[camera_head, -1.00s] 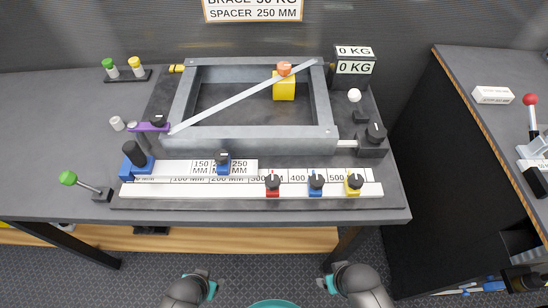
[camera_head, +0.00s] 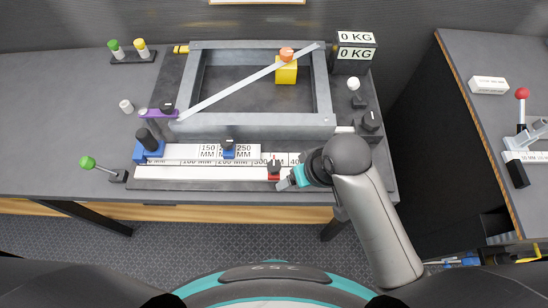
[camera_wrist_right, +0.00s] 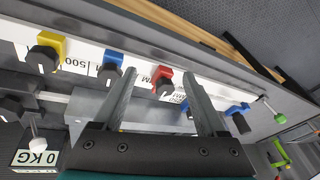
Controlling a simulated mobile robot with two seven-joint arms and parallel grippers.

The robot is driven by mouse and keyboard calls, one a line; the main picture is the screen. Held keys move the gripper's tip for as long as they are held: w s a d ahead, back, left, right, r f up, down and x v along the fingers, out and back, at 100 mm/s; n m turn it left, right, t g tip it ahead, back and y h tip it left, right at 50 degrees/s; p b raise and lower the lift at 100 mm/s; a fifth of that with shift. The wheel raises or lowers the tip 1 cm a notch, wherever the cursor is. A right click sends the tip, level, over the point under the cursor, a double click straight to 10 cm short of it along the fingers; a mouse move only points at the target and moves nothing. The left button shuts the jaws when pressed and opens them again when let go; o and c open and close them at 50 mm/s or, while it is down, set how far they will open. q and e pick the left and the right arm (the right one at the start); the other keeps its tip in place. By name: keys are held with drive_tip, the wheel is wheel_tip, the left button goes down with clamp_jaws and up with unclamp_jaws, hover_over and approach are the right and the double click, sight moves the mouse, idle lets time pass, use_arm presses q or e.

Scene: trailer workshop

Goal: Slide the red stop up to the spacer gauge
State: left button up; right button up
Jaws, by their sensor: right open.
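The red stop (camera_head: 274,172), with a black knob, sits on the white ruled rail (camera_head: 200,173). It also shows in the right wrist view (camera_wrist_right: 164,80), between the lines of my open fingers. In the wrist view the gripper (camera_wrist_right: 160,74) holds nothing. My left gripper is out of view.
A blue stop (camera_wrist_right: 114,61) and a yellow stop (camera_wrist_right: 50,44) sit on the same rail; my right arm hides them in the head view. A grey frame (camera_head: 250,126) with a diagonal brace stands behind. A green-knobbed lever (camera_head: 88,162) is at the left.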

drive_tip(key=w+a+r+n+g+p, duration=0.1)
drive_tip(key=w+a+r+n+g, duration=0.2)
drive_tip(key=a+r, duration=0.35)
wheel_tip(320, 180, up, 4)
drive_tip(key=n+h+p, duration=0.1)
drive_tip(key=n+h, duration=0.1)
drive_tip(key=h, duration=0.1)
hover_over(274, 165)
drive_tip(key=shift+t, duration=0.3)
wheel_tip(274, 165, down, 14)
drive_tip(key=shift+s+f+b, duration=0.1)
drive_tip(key=shift+f+b, duration=0.05)
drive_tip(key=shift+b, duration=0.7)
clamp_jaws()
